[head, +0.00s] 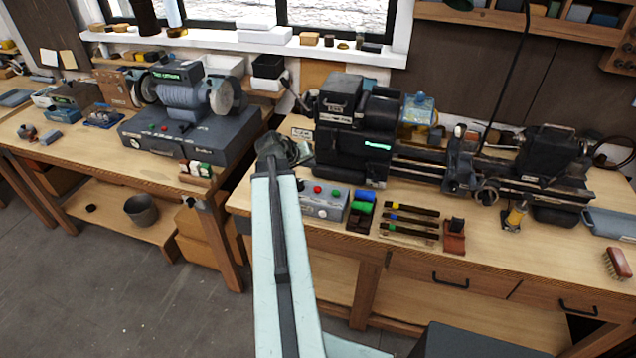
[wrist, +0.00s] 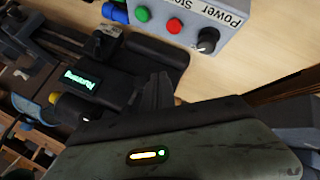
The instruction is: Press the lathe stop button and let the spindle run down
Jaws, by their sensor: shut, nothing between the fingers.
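The box carries a red button (head: 318,190), a green button (head: 335,193) and a black knob (wrist: 208,40). The red button also shows in the wrist view (wrist: 174,26).
Blue and green blocks (head: 362,201) sit right of the box. Several dark tools (head: 410,222) lie in a rack farther right. A grinder-like machine (head: 188,120) stands on the left bench.

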